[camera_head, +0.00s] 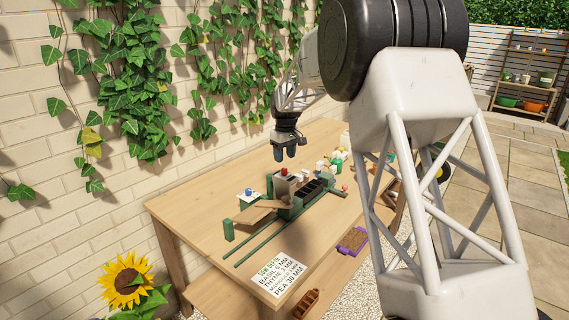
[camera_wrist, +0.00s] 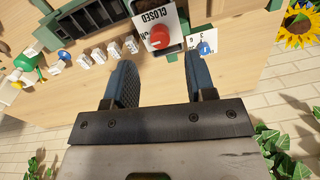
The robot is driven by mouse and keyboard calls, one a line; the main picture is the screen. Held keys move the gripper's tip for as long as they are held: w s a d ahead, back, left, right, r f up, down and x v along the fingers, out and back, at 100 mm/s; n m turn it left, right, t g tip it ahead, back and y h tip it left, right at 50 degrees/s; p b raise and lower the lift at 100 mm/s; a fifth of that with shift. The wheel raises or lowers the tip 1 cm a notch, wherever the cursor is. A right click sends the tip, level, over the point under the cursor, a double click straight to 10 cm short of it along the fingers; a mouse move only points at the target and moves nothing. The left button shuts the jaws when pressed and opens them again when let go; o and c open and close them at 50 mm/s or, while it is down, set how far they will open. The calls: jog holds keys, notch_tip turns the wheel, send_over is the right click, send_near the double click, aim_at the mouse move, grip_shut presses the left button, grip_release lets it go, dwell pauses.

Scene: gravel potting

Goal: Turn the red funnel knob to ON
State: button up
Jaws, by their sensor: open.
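The red funnel knob (camera_wrist: 159,37) sits on a white plate (camera_wrist: 152,15) that reads CLOSED upside down in the wrist view, with other lettering partly hidden beside the knob. In the head view the red knob (camera_head: 284,171) is on top of the green-framed device (camera_head: 287,213). Which way the knob points cannot be told. My gripper (camera_wrist: 158,62) is open and empty, with the knob lying ahead of the gap between its blue fingers. In the head view my gripper (camera_head: 285,153) hangs above the table, just above the knob, apart from it.
A blue knob (camera_wrist: 205,48) on a white card is close to the right finger; it also shows in the head view (camera_head: 248,191). Several small white labelled items (camera_wrist: 114,47) stand left. A lettered sign (camera_head: 279,274) lies at the wooden table's (camera_head: 185,213) front. The brick wall is behind.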

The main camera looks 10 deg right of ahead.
aim_at(286, 169)
jog(key=shift+r, duration=1.25)
jog(key=shift+s+d+r, duration=0.1)
jog(key=shift+s+r, duration=0.15)
jog(key=shift+s, duration=0.05)
jog(key=s+d+r+m, duration=0.1)
jog(key=s+d+r, duration=0.15)
jog(key=s, duration=0.75)
jog(key=s+d+r+m+t, duration=0.15)
jog(key=s+r, duration=0.25)
jog(key=s, duration=0.6)
jog(key=s+d+r+m, duration=0.1)
jog(key=s+r, duration=0.2)
jog(key=s, duration=0.7)
jog(key=s+d+f+m, duration=0.1)
jog(key=s+f, duration=0.1)
jog(key=s, duration=0.8)
jog(key=s+f+m+t, duration=0.1)
jog(key=s+f, duration=0.1)
jog(key=s, duration=0.8)
jog(key=s+d+f+m, duration=0.1)
jog(key=s+f+m, duration=0.1)
jog(key=s, duration=0.8)
jog(key=shift+d+f+h, duration=0.3)
jog(key=shift+f, duration=0.15)
